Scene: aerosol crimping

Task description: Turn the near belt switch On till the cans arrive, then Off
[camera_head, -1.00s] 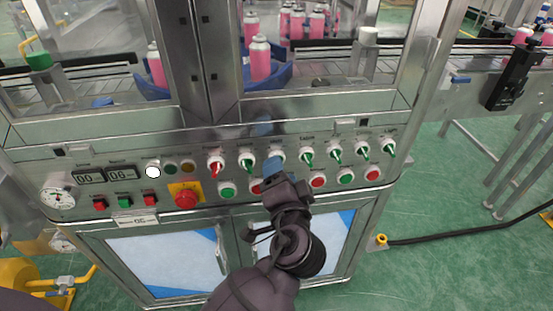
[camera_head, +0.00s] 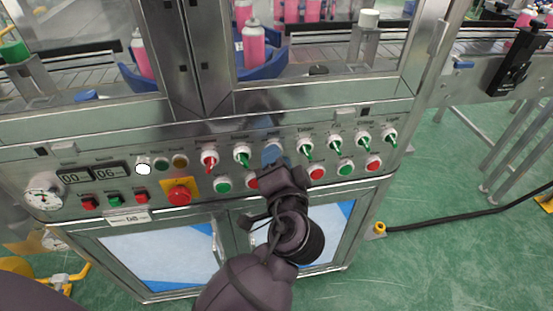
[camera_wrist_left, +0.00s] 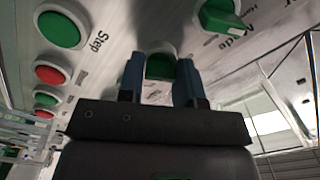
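The control panel carries a row of selector switches, among them a red-handled one (camera_head: 209,161) and a green-handled one (camera_head: 243,157). My left gripper (camera_head: 273,154) is at the switch just right of that green one and mostly covers it. In the left wrist view, the blue fingers of this gripper (camera_wrist_left: 160,78) stand apart on both sides of a green knob (camera_wrist_left: 160,66). Whether they touch it is unclear. I cannot read which switch is the near belt one. Pink cans (camera_head: 254,46) stand behind the glass in a blue holder. My right gripper is not in view.
Green and red push buttons (camera_head: 317,173) sit below the switches, close to my gripper. A red emergency stop (camera_head: 179,196) is on a yellow plate at left. A metal door frame (camera_head: 195,65) stands above the panel. A conveyor (camera_head: 478,67) runs at right.

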